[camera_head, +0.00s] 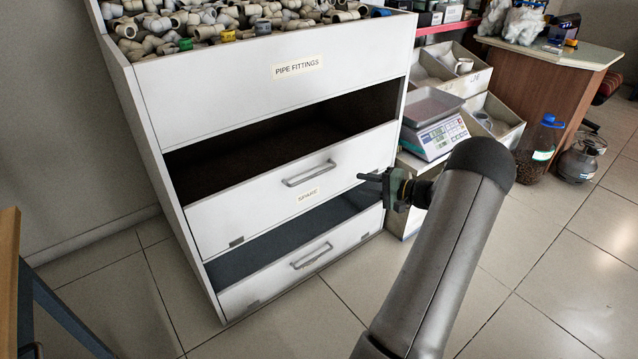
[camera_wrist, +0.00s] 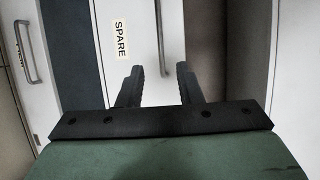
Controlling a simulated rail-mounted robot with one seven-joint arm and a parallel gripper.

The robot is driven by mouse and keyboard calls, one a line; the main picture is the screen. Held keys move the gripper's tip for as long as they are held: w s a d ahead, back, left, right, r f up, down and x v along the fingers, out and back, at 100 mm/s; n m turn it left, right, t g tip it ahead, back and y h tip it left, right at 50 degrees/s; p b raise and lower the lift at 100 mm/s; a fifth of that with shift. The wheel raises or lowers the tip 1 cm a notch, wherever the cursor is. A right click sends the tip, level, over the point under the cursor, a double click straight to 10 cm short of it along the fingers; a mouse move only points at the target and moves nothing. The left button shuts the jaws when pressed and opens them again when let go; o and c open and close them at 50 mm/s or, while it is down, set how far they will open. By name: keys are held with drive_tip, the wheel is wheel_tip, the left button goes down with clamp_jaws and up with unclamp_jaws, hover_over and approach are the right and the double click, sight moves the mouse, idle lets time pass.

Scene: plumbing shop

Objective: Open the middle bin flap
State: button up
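The white cabinet has a middle bin flap (camera_head: 262,207) with a metal bar handle (camera_head: 310,173) and a SPARE label (camera_head: 308,196). The flap looks upright, with a dark gap above it. My gripper (camera_head: 368,177) is at the flap's right side, to the right of the handle. In the wrist view my gripper (camera_wrist: 160,68) has its two fingers apart with nothing between them. The middle handle (camera_wrist: 161,35) shows as a thin bar ahead, in line with the space between the fingertips. The SPARE label (camera_wrist: 120,38) is left of it. I cannot tell the distance.
The lower flap (camera_head: 300,275) has its own handle (camera_head: 312,256), also in the wrist view (camera_wrist: 27,50). The top bin (camera_head: 215,88) holds pipe fittings. A scale (camera_head: 435,125) and grey bins (camera_head: 492,120) stand right of the cabinet. Floor in front is clear.

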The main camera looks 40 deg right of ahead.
sight(316, 175)
drive_tip(key=b+x, duration=0.3)
drive_tip(key=x, duration=1.3)
drive_tip(key=shift+s, duration=0.1)
clamp_jaws()
